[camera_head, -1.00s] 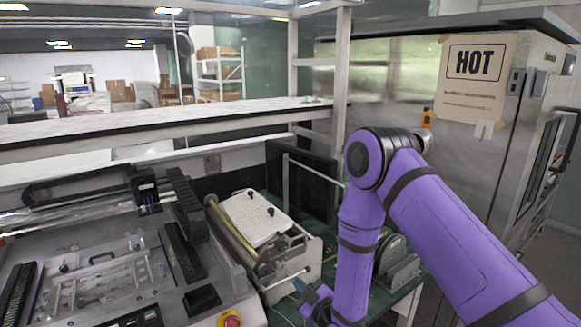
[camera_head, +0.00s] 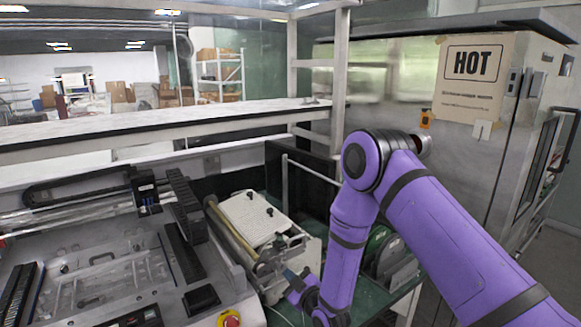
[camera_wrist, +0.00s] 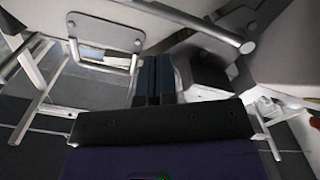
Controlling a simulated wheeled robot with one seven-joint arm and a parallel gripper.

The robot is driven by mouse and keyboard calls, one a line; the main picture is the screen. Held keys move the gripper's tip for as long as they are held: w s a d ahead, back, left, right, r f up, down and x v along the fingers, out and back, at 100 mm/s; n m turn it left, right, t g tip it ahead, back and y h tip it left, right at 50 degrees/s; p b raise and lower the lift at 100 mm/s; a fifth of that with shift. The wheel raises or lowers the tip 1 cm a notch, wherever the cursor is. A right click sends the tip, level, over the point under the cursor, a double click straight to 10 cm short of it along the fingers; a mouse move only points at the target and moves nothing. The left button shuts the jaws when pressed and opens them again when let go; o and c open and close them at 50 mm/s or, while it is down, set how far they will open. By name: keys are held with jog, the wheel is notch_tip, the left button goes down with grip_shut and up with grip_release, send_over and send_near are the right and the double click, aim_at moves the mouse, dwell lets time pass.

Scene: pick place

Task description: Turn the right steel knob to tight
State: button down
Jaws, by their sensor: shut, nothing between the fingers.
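My gripper (camera_head: 290,274) is low beside the right front end of the white roller machine (camera_head: 268,243). In the wrist view its dark fingers (camera_wrist: 153,78) are together with nothing between them. A steel rod with a round end (camera_wrist: 247,46) is up and to the right of the fingertips, apart from them. A dark block (camera_wrist: 203,72) sits just right of the fingers; I cannot tell if they touch. I cannot clearly pick out the right steel knob. It may be small, or hidden by my gripper at the machine's end.
A large flatbed machine (camera_head: 105,258) with a red button (camera_head: 230,320) stands left. A green and grey reel unit (camera_head: 392,258) is close behind my arm on the right. A steel cabinet with a HOT sign (camera_head: 473,64) stands at the back right. White frame legs (camera_wrist: 38,85) show in the wrist view.

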jog(key=shift+w+a+r, duration=0.3)
jog(key=shift+a+r, duration=0.05)
jog(key=shift+a, duration=0.1)
jog(key=shift+s+a+f, duration=0.25)
jog(key=shift+s+a, duration=0.05)
dwell(0.5)
jog(key=shift+f, duration=0.1)
jog(key=v, duration=0.6)
jog(key=shift+w+d+f, duration=0.3)
jog(key=shift+d+f, duration=0.05)
jog(key=shift+f, duration=0.1)
